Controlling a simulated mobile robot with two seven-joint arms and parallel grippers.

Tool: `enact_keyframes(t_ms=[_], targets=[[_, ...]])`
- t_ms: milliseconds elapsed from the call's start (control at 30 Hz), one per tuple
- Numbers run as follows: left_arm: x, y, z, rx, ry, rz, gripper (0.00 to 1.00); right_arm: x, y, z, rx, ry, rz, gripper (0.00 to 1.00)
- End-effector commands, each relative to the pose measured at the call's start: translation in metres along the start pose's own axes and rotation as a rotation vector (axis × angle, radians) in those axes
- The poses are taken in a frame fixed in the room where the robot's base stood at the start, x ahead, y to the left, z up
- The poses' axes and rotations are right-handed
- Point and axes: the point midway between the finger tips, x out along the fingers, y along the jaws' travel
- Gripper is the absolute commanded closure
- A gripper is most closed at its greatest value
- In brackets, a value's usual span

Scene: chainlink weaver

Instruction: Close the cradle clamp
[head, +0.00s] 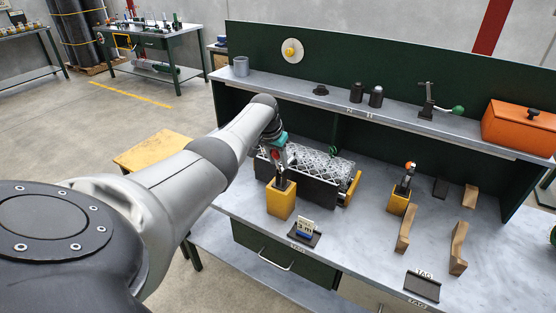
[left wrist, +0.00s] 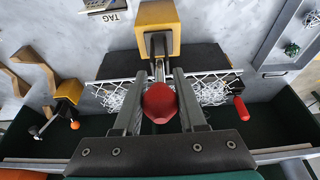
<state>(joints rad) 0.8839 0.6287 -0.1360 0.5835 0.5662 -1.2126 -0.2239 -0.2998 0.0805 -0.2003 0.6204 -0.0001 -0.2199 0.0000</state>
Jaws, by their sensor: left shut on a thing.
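The clamp stands at the front of the dark cradle (head: 318,190), on a yellow block (head: 281,201). In the left wrist view the same yellow block (left wrist: 157,27) has a metal lever (left wrist: 158,56) ending in a red knob (left wrist: 160,103). My left gripper (left wrist: 159,98) has its two fingers on either side of this red knob and is shut on it. In the head view my left gripper (head: 277,160) is above the yellow block and partly hides the lever. White chain-link mesh (head: 320,165) lies in the cradle. My right gripper does not show.
A second yellow block (head: 399,203) with an orange-knobbed lever stands to the right. A tag stand (head: 303,232) is at the bench front. A shelf (head: 350,108) with tools and an orange box (head: 520,127) runs behind.

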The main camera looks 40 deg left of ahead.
Motion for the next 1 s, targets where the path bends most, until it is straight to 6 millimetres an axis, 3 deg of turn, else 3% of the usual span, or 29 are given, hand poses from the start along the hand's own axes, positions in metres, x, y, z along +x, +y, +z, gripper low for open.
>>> enact_keyframes(t_ms=[33,267,667,1000], targets=[[0.000,0.000,-0.001,0.000,0.002,-0.001,0.56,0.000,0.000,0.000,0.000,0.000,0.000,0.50],[0.000,0.000,-0.001,0.000,0.002,0.000,0.30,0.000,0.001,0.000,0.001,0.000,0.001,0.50],[-0.006,0.000,0.000,-0.001,0.001,0.000,0.30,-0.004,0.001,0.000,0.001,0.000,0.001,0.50],[-0.042,-0.001,-0.001,0.000,0.004,0.000,0.30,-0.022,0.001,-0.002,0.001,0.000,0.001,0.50]])
